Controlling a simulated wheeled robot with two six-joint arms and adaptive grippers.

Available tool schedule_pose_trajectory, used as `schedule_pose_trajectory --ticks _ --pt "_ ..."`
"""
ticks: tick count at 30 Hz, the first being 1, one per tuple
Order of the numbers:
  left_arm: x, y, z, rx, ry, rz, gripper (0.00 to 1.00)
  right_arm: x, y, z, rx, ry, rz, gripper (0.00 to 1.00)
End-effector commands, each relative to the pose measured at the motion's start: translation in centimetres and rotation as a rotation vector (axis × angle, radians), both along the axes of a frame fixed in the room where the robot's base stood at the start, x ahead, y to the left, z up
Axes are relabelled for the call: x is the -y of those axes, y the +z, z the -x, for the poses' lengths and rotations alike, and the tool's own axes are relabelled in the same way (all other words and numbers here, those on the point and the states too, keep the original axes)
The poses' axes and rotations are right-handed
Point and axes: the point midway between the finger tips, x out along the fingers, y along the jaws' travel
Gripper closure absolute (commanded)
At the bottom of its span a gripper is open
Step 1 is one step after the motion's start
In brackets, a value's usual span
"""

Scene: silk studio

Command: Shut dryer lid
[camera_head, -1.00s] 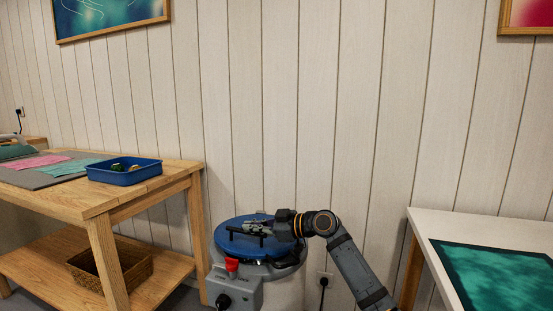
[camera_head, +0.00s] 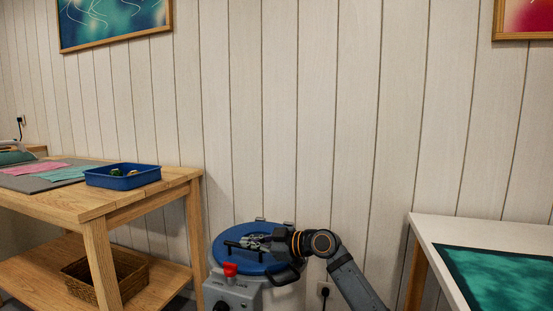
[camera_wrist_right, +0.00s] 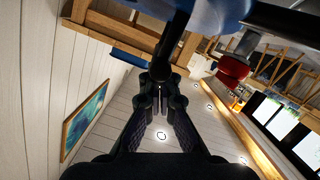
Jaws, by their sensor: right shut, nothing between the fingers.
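The dryer (camera_head: 235,292) is a grey drum with a control box and a red knob, at the bottom centre of the head view. Its round blue lid (camera_head: 228,258) lies over the drum top, looking nearly flat; I cannot tell whether it is fully seated. A dark bar handle (camera_head: 238,246) is on the lid. My right gripper (camera_head: 254,242) is shut and empty, over the lid beside the bar. In the right wrist view its closed fingers (camera_wrist_right: 160,88) are close to the dark bar (camera_wrist_right: 180,38), with the blue lid (camera_wrist_right: 215,12) above. Contact is unclear. My left gripper is out of view.
A wooden bench (camera_head: 95,206) with a blue tray (camera_head: 122,177) stands left, a wicker basket (camera_head: 80,283) on its lower shelf. A white table (camera_head: 480,229) with a green panel stands right. The panelled wall (camera_head: 320,120) is close behind the dryer.

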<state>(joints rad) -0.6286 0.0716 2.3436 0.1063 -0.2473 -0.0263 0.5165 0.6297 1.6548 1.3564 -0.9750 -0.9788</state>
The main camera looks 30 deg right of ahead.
Motion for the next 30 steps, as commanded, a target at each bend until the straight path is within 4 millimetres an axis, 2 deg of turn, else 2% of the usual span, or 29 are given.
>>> schedule_pose_trajectory --ticks 14,17,24,30 --pt "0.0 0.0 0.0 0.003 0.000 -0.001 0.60 0.1 -0.2 0.0 -0.011 -0.002 0.003 1.00" --pt "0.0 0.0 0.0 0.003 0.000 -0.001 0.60 0.1 1.3 0.0 -0.004 -0.001 0.003 1.00" --pt "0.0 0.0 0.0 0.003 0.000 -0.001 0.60 0.0 6.9 0.1 0.003 0.000 0.002 1.00" --pt "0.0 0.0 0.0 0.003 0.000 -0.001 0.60 -0.1 9.6 0.1 0.002 0.000 0.002 1.00"
